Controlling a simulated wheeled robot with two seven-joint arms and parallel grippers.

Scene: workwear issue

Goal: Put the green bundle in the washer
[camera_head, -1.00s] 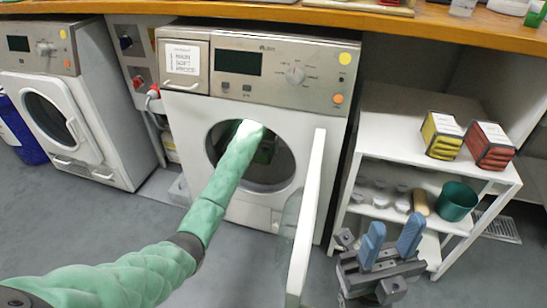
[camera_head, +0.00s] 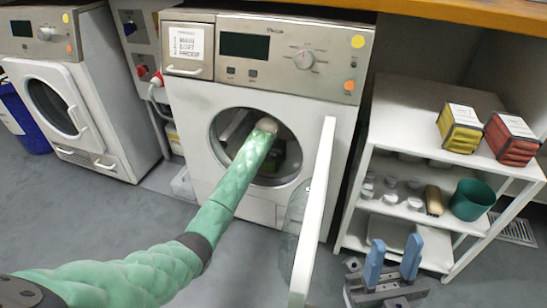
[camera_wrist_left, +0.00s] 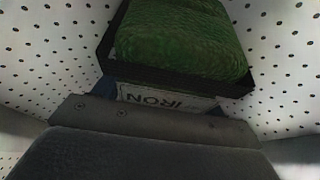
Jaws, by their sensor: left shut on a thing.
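The washer (camera_head: 180,100) stands in the middle with its round door (camera_head: 314,210) swung open to the right. My left arm reaches through the opening, and its gripper is inside the drum, mostly hidden in the head view. In the left wrist view the green bundle (camera_wrist_left: 180,40), with a dark band and a white label reading "IRON", is held at the fingers of my left gripper (camera_wrist_left: 150,92). The perforated pale drum wall (camera_wrist_left: 50,50) surrounds it. My right gripper (camera_head: 393,262) is open and empty, its blue fingers pointing up, low in front of the shelf.
A white shelf (camera_head: 400,125) at right bears a yellow bundle (camera_head: 459,128), a red bundle (camera_head: 511,138) and a green cup (camera_head: 471,200). Another machine (camera_head: 95,90) stands at left. The open door stands close to my left arm's right side.

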